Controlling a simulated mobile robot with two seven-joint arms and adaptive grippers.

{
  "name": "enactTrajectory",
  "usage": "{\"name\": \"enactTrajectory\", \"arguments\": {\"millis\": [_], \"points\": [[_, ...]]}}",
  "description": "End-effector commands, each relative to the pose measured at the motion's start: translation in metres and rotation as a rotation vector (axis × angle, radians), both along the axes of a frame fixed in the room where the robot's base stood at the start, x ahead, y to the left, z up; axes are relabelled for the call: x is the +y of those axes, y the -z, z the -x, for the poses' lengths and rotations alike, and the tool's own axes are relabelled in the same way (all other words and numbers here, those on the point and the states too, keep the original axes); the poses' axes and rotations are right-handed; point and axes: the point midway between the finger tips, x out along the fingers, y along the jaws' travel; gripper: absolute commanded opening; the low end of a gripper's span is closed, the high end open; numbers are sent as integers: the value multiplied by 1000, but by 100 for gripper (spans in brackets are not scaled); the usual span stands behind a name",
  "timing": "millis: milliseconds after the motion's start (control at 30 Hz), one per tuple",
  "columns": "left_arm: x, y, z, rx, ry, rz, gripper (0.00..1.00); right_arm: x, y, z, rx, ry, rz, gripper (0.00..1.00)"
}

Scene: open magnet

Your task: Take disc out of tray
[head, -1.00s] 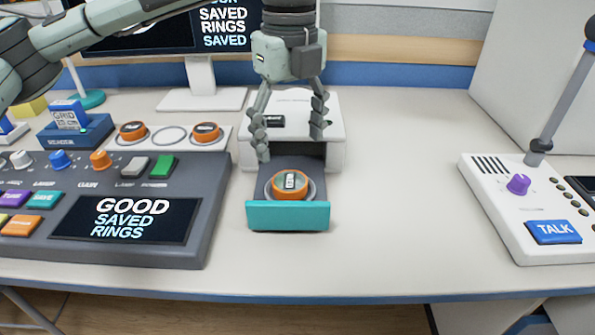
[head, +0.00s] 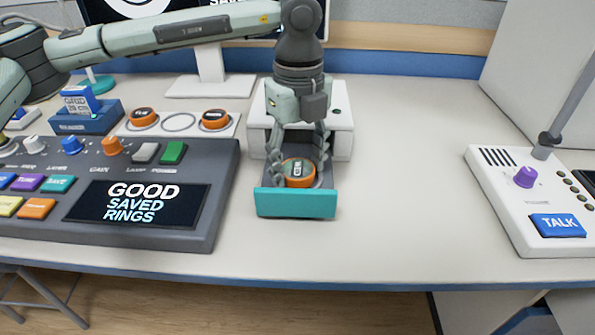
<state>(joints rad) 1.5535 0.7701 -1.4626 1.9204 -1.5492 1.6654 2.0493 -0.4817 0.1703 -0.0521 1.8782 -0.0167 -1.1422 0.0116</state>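The orange disc (head: 298,173) with a dark label on top lies in the pulled-out tray (head: 297,204), which has a teal front. The tray extends from a white box (head: 342,118) on the desk. My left gripper (head: 300,163) points down over the tray, its fingers apart, one on each side of the disc. The fingertips are low beside the disc and partly hidden, so contact is not clear. My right gripper is not in view.
A dark console (head: 120,236) with buttons and a screen stands left of the tray. Behind it, a white plate (head: 180,134) carries two more orange discs (head: 215,119). A white talk panel (head: 507,188) stands at the right. The desk between tray and panel is clear.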

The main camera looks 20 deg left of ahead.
Motion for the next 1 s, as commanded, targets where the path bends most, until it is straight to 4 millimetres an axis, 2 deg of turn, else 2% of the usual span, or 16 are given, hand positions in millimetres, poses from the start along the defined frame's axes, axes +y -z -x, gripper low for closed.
{"name": "enactTrajectory", "arguments": {"millis": [33,300,633,767,867,1000], "points": [[0,0,0,0,0,0,46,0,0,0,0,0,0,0],[0,0,0,0,0,0,14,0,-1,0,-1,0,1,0],[0,-8,-1,-2,0,0,14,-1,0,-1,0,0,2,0],[0,-24,-1,-4,0,1,14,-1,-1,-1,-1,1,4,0],[-1,-43,-1,-5,0,2,14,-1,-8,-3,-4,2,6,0],[22,-60,27,-4,-1,1,14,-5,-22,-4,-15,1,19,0]]}}
